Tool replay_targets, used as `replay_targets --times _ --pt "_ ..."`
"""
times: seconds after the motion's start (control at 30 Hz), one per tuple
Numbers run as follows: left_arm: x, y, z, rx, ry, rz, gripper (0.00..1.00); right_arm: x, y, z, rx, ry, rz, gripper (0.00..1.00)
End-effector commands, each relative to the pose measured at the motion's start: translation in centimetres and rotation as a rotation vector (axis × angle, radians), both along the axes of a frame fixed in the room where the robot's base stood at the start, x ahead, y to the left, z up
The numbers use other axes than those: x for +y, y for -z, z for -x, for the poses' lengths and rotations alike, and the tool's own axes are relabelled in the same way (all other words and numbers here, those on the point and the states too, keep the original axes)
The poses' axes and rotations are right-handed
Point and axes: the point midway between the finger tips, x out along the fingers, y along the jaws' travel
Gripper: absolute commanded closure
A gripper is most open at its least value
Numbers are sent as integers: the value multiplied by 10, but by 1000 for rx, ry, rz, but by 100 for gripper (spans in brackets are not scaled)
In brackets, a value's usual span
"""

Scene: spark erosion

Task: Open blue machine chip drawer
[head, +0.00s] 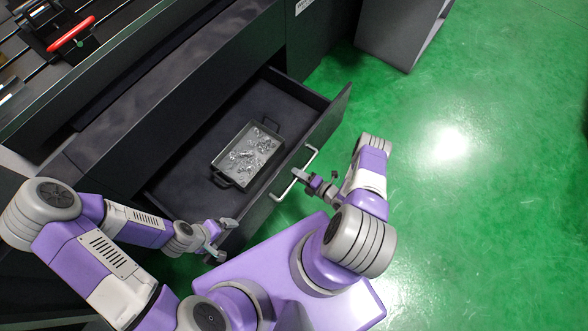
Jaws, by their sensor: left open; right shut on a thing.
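The chip drawer (333,113) stands pulled out from the dark machine (190,85), which looks near black rather than blue. A dark metal tray (217,158) with silvery chips sits inside it. A silver bar handle (313,157) is on the drawer front. My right gripper (303,177) is shut on the middle of the handle and covers part of it. My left gripper (226,240) is open and empty near the left front corner of the drawer; whether it touches the drawer I cannot tell.
My purple base is close in front of the drawer. A red-handled tool (72,33) lies on the machine at top left. A grey cabinet (398,35) stands at the top. Green floor (490,200) is clear on the right.

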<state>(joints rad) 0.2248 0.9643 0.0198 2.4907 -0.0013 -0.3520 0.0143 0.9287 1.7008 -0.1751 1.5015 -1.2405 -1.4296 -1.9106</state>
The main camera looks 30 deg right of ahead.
Motion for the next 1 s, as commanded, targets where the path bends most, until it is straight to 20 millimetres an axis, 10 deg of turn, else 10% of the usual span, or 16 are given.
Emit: replay_targets --times 0.6,0.63,0.73,1.0 --pt "0 -2 0 0 0 0 0 -3 0 14 2 -13 -2 100" --pt "0 -2 0 0 0 0 0 -3 0 14 2 -13 -2 73" --pt "0 -2 0 0 0 0 0 -3 0 13 2 -13 -1 57" --pt "0 -2 0 0 0 0 0 -3 0 13 0 -11 -1 56"
